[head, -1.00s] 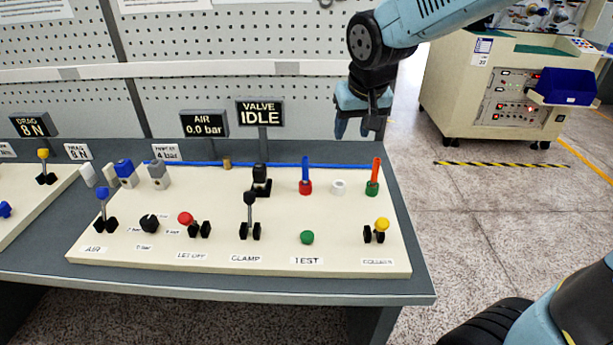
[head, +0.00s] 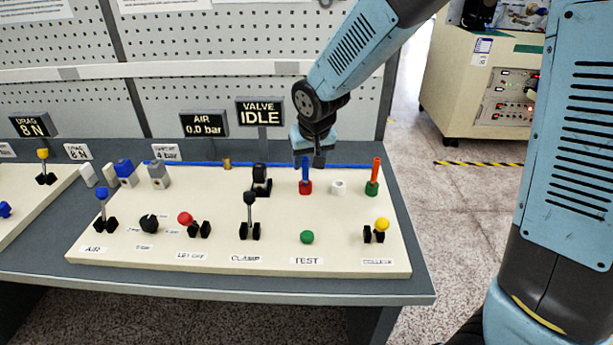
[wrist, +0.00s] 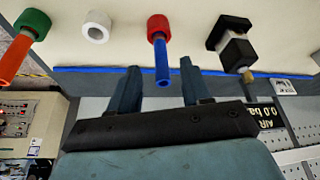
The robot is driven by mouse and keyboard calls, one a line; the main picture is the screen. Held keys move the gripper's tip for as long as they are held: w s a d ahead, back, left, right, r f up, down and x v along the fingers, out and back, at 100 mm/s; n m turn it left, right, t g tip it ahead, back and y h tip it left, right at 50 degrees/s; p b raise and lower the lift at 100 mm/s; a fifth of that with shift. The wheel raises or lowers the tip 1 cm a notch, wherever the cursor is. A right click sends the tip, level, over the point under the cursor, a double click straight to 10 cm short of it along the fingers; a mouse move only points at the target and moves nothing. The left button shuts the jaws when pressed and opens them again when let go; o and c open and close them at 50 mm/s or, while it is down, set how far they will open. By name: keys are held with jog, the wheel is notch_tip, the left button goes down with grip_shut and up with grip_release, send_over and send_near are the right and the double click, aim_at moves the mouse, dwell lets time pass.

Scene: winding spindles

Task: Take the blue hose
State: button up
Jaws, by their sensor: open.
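The blue hose (head: 305,175) is a short upright tube standing in a red collar (head: 305,188) on the cream panel. In the wrist view the blue hose (wrist: 162,65) points toward my gripper from its red collar (wrist: 158,27). My gripper (head: 311,163) is open and at the hose's upper part in the head view, hiding its top. In the wrist view the two fingers of my gripper (wrist: 160,66) lie left and right of the hose's free end, with gaps on both sides. I cannot tell how deep the hose sits between them.
A white ring (head: 338,187) and an orange hose (head: 375,170) in a green collar stand to the right. A black clamp (head: 261,180) stands to the left. A blue line (head: 215,164) runs along the panel's back. The VALVE IDLE sign (head: 260,113) stands behind.

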aim_at(305, 170)
jog(key=shift+x, duration=2.9)
jog(key=shift+w+a+r, duration=0.1)
jog(key=shift+w+a, duration=0.05)
jog(key=shift+c, duration=0.2)
grip_shut()
